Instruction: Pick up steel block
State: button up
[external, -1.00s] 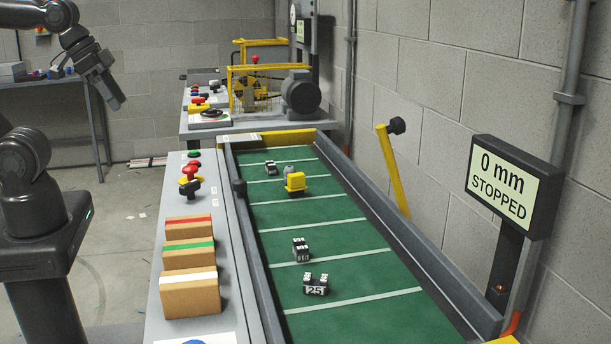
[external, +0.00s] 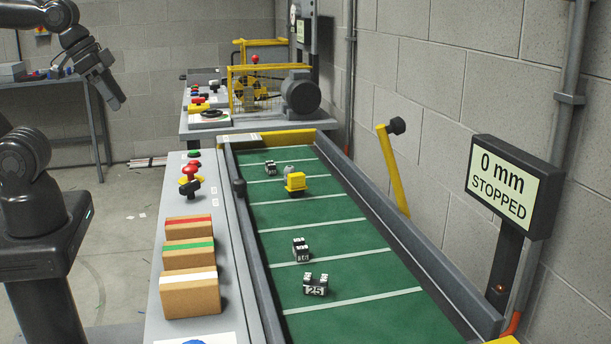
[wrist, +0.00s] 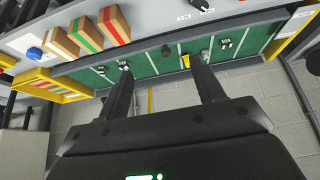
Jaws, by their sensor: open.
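Several small parts lie on the green belt (external: 345,268). A dark block (external: 315,286) with a pale "25" label is nearest in the external view. Another dark block (external: 301,249) with white marks lies just behind it. A yellow part (external: 295,182) with a rounded grey piece beside it and a small dark part (external: 270,167) lie farther back. I cannot tell for sure which is the steel block. My gripper (external: 115,100) hangs at the upper left, off the belt and apart from every part. In the wrist view my gripper (wrist: 160,80) is open and empty.
Three cardboard boxes with red (external: 188,229), green (external: 189,252) and white (external: 188,292) stripes stand on the grey ledge left of the belt. Knobs (external: 190,179) stand behind them. A sign (external: 509,184) reads "0 mm STOPPED". A yellow lever (external: 391,170) rises at the belt's right.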

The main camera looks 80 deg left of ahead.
jog(key=shift+o, duration=0.4)
jog(key=shift+w, duration=0.1)
jog(key=n+g, duration=0.1)
jog(key=g, duration=0.5)
send_over(271, 168)
jog(key=a, duration=0.2)
notch_tip(271, 168, down, 18)
notch_tip(271, 168, down, 10)
jog(key=shift+w+a+f, duration=0.1)
jog(key=shift+w, duration=0.05)
jog(key=shift+c, duration=0.5)
